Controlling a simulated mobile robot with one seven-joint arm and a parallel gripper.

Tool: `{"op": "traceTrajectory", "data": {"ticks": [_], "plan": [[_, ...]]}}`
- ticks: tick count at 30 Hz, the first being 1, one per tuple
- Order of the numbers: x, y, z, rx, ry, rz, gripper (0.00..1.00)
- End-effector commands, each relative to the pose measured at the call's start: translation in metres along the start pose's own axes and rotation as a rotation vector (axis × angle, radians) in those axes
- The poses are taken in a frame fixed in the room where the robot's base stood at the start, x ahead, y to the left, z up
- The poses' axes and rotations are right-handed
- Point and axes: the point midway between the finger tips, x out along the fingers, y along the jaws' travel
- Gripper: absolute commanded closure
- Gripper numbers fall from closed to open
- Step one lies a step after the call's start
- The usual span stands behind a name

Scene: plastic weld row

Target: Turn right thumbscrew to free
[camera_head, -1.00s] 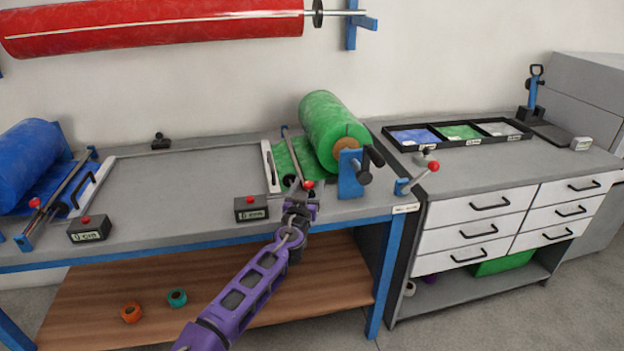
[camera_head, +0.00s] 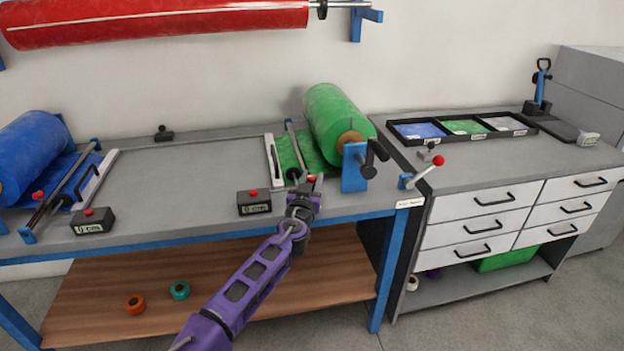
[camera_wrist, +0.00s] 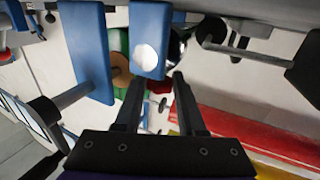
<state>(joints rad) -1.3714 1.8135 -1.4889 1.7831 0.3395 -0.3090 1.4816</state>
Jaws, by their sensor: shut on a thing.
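My purple-and-black gripper (camera_head: 304,192) is at the front edge of the bench, below the green film roll (camera_head: 335,125). It is shut on a small part at the front end of the green film's clamp, which appears to be the right thumbscrew; the fingers and wrist largely hide it. A black knob (camera_head: 293,175) and a red knob (camera_head: 312,178) show just beyond the fingertips. In the wrist view the two dark fingers (camera_wrist: 158,85) stand slightly apart, with red and dark parts between and behind their tips.
A blue roll bracket (camera_head: 354,168) with a black crank (camera_head: 371,160) stands close right of my gripper. A black box with a red button (camera_head: 254,203) is close left. A red-knobbed lever (camera_head: 425,172) is further right. The bench middle (camera_head: 190,180) is clear.

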Motion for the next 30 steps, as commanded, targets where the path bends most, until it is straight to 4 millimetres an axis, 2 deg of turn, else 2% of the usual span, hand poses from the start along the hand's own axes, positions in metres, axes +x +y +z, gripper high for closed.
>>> {"op": "traceTrajectory", "data": {"ticks": [11, 30], "plan": [[0.0001, 0.0009, -0.0007, 0.005, -0.001, -0.048, 1.00], [0.0016, 0.0035, -0.0031, 0.013, 0.003, -0.313, 1.00]]}}
